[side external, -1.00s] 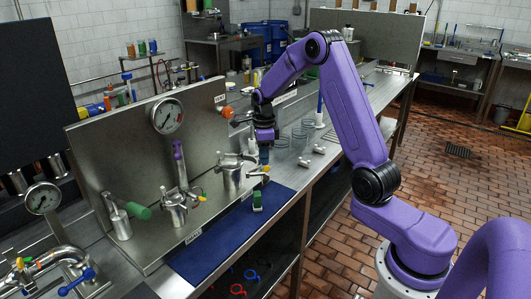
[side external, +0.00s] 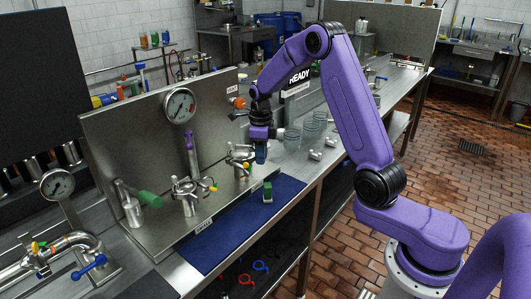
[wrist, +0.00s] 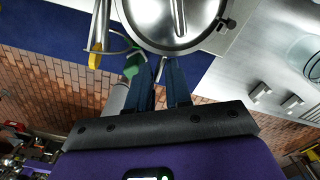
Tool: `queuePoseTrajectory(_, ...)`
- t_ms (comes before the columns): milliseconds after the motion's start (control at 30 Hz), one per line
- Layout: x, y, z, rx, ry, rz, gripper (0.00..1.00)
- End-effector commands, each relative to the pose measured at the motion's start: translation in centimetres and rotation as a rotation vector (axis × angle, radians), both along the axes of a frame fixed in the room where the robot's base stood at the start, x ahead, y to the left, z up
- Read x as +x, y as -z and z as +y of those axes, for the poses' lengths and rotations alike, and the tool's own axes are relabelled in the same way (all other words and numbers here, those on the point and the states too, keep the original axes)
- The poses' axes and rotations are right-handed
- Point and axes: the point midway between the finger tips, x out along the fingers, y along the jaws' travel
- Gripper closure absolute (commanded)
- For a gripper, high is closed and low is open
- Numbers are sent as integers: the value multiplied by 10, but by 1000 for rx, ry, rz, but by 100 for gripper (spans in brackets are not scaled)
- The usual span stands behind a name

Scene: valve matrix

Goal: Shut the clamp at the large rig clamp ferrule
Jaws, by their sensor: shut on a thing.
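The large rig clamp ferrule (side external: 241,154) stands by the steel panel in the side view. Its round steel top (wrist: 175,18) fills the top of the wrist view. A clamp handle with a yellow end (wrist: 95,58) shows left of it. My gripper (side external: 261,158) points down just right of the clamp. In the wrist view my gripper (wrist: 160,66) has its two dark blue fingers close together, with a small steel piece between the tips at the ferrule's edge. It looks like part of the clamp, but most of it is hidden.
A smaller clamp assembly (side external: 187,190) and a green-handled valve (side external: 150,198) stand to the left. Glass dishes (side external: 313,130) and steel fittings (side external: 320,155) lie to the right.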

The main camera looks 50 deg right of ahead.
Motion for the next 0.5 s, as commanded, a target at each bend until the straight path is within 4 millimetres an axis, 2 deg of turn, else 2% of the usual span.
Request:
queuePoseTrajectory(33,5,-1,6,0,-16,-10,100)
queuePoseTrajectory(500,8,-1,9,-1,-17,-17,100)
